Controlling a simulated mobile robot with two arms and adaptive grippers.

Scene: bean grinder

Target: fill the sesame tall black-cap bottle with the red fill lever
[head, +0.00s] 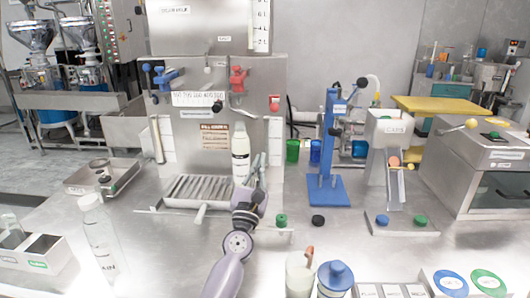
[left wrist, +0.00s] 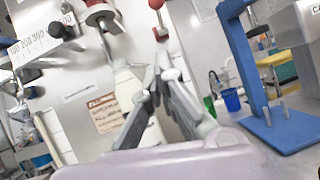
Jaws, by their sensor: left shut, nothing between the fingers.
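A tall cream-white bottle (head: 240,148) stands uncapped on the drip grate (head: 185,188), under the red valve (head: 238,78) of the steel filling machine. In the left wrist view the bottle (left wrist: 127,85) is partly hidden behind my fingers. The red fill lever (head: 274,103) is a red knob on the machine's front, right of the bottle; a red knob (left wrist: 160,32) shows just above my fingertips in the wrist view. My left gripper (head: 259,160) is shut and empty, close to the right of the bottle and below the lever. My right gripper is out of view.
A black cap (head: 318,221) and a green cap (head: 281,220) lie on the counter to the right. An empty clear bottle (head: 99,230) stands at the left. A blue press stand (head: 326,190) is right of the machine.

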